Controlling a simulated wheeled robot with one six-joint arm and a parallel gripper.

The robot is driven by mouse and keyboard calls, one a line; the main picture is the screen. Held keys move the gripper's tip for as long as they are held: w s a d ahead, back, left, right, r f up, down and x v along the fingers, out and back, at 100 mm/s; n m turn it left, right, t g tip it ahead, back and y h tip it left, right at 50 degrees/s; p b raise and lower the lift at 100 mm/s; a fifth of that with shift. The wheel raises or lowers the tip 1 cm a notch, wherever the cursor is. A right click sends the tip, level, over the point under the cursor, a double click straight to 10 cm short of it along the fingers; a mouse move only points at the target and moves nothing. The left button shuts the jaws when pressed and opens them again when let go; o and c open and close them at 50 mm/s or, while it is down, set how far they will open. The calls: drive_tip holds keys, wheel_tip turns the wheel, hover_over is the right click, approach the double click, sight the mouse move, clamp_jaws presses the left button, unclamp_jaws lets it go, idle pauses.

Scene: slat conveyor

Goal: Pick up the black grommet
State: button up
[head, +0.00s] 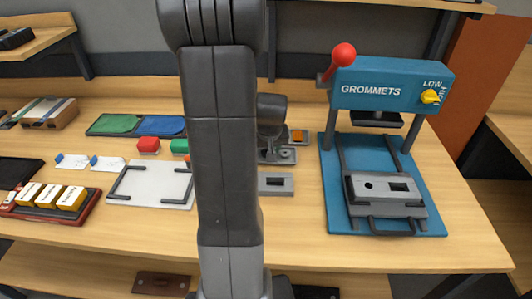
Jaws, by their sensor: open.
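I cannot make out a black grommet for certain. A round dark spot, either a hole or a ring, shows in the grey block (413,211) on the blue base of the grommet press. My gripper (270,152) is open and mostly hidden behind my own arm, which crosses the middle of the view. Its visible part is over the back middle of the table, beside a small grey fixture, left of the press. I cannot see anything between its jaws.
The blue grommet press (385,88) with a red-knobbed lever stands at the right. A grey slotted plate (276,190) lies left of it. A white board (152,184), green and blue pads (135,125) and a red tray (55,213) with yellow blocks are at left. The front right table is clear.

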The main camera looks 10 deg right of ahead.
drive_tip(key=c, duration=1)
